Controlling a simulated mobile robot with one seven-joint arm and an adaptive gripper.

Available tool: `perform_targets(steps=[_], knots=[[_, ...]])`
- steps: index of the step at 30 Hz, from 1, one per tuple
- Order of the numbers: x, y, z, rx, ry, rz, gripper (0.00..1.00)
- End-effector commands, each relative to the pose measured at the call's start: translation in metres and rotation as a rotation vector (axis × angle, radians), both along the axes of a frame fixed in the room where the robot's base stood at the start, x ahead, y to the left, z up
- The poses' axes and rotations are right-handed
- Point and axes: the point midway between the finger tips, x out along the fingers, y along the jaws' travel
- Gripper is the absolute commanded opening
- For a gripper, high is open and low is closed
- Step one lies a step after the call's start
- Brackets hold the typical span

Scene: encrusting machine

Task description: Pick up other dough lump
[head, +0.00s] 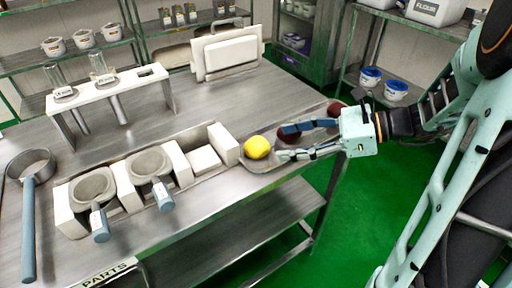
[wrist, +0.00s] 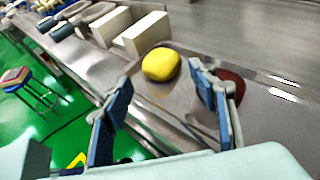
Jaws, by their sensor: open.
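A round yellow dough lump (head: 257,148) sits at the left end of a shallow metal tray near the table's front edge. It also shows in the wrist view (wrist: 161,64), just beyond my fingertips. My gripper (head: 283,143) is open and empty, its fingers pointing left at the yellow lump from the right. A dark red lump (head: 288,140) is partly hidden by the upper finger. Another dark red lump (head: 334,108) lies farther right, behind my gripper. In the wrist view a dark red lump (wrist: 232,78) shows beside and behind the right finger. I cannot tell which of the two it is.
White blocks (head: 205,158) and two grey cups (head: 93,187) with handles stand along the front edge to the left. A white stand (head: 110,92) and a leaning white board (head: 228,53) are farther back. The middle of the steel table (head: 235,100) is clear.

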Motion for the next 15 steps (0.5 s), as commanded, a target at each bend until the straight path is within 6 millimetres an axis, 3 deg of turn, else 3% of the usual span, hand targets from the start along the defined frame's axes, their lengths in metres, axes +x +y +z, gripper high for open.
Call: perform_targets(steps=[10,15], knots=[[0.005,0.026,-0.014,-0.001,0.000,0.001,0.54],[0.010,0.048,-0.026,-0.001,-0.001,0.003,0.54]])
